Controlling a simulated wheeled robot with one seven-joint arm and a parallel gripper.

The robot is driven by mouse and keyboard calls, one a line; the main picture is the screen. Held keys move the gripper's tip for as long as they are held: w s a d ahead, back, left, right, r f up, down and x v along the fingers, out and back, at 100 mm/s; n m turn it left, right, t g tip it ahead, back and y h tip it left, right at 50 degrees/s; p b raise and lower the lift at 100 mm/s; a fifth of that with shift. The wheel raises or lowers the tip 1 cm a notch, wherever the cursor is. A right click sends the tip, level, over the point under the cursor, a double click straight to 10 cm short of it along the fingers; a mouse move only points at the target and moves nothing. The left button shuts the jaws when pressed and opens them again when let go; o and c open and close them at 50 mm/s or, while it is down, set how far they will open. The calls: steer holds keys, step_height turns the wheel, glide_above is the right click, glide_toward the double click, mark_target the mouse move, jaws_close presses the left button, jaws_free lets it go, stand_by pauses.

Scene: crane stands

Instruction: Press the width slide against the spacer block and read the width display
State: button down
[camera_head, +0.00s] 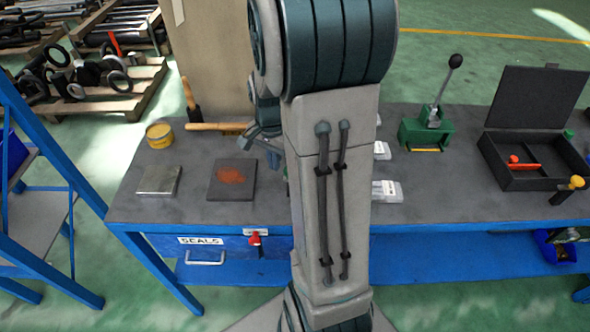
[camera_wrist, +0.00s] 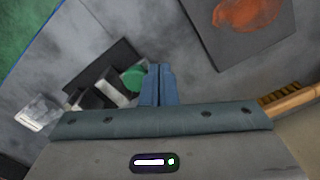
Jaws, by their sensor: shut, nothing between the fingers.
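My gripper (camera_wrist: 158,86) is shut and empty, its two blue fingers together above the bench. In the wrist view a dark fixture (camera_wrist: 77,81) lies just left of the fingers. It carries pale metal blocks (camera_wrist: 112,88) and a round green knob (camera_wrist: 133,78) close beside the fingertips. Which part is the width slide and which the spacer block I cannot tell. No readable width display shows.
The bench (camera_head: 330,215) bears a dark plate with an orange patch (camera_head: 231,176), a metal plate (camera_head: 159,181), a yellow tin (camera_head: 160,135) and a wooden-handled brush (camera_head: 215,127). Right of my arm are clear boxes (camera_head: 387,191), a green lever press (camera_head: 427,132) and an open black case (camera_head: 535,176).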

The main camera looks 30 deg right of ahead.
steer(key=shift+f+b, duration=1.05)
steer(key=shift+f, duration=0.35)
steer(key=shift+s+d, duration=0.1)
steer(key=shift+s+d, duration=0.75)
steer(key=shift+d, duration=0.35)
steer(key=shift+s+d, duration=0.75)
steer(key=shift+d, duration=0.35)
steer(key=shift+r, duration=0.1)
steer(key=shift+w+a+r+p, duration=0.2)
steer(key=shift+r+p, duration=0.55)
steer(key=shift+r, duration=0.25)
steer(key=shift+w+a+r+p, duration=0.1)
steer(key=shift+a+r+p, duration=0.05)
steer(key=shift+r+p, duration=0.75)
steer(key=shift+w+a+r+p, duration=0.1)
steer(key=shift+a+r+p, duration=0.1)
steer(key=shift+r+p, duration=0.65)
steer(key=shift+r, duration=0.25)
steer(key=shift+b, duration=0.3)
